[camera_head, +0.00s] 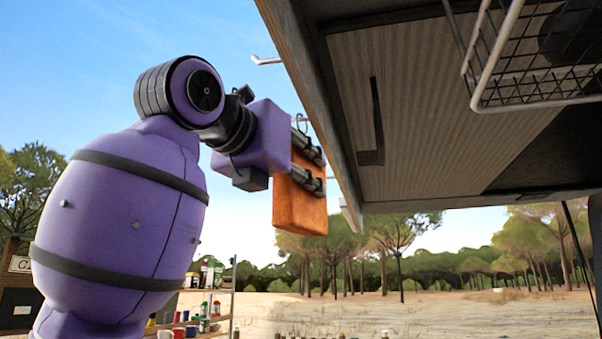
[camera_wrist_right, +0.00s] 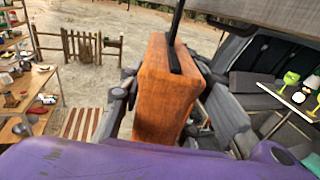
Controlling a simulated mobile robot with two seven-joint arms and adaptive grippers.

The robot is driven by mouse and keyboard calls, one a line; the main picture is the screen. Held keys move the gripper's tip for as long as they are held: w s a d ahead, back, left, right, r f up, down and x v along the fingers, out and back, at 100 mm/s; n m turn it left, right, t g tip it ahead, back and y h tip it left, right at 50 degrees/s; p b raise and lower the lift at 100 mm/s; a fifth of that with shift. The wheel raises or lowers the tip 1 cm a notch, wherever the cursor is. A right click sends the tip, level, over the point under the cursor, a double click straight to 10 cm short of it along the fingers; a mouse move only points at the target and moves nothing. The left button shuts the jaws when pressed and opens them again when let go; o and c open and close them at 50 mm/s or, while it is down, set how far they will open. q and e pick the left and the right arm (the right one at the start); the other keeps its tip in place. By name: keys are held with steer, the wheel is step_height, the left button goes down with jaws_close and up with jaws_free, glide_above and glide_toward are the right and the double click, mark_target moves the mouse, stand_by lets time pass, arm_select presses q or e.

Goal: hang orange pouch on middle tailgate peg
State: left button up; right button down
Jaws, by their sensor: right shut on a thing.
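The orange pouch (camera_head: 300,205) hangs upright in my right gripper (camera_head: 314,168), whose dark fingers are shut on its upper part. In the right wrist view the pouch (camera_wrist_right: 164,95) sits between the two fingers, and a dark strap (camera_wrist_right: 175,35) rises from its top. The raised tailgate (camera_head: 300,75) slopes down just right of the pouch. One pale peg (camera_head: 266,60) sticks out from its upper edge. The middle peg (camera_head: 301,118) shows just above the gripper, near the strap. I cannot tell whether the strap is around it. My left gripper is not in view.
A wire basket (camera_head: 540,95) hangs under the tailgate at upper right. A shelf (camera_head: 205,300) with bottles and cups stands low behind my arm. Open sand lies beyond.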

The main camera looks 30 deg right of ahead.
steer(key=c, duration=1.2)
jaws_free()
steer(key=v, duration=1.2)
steer(key=shift+s, duration=0.1)
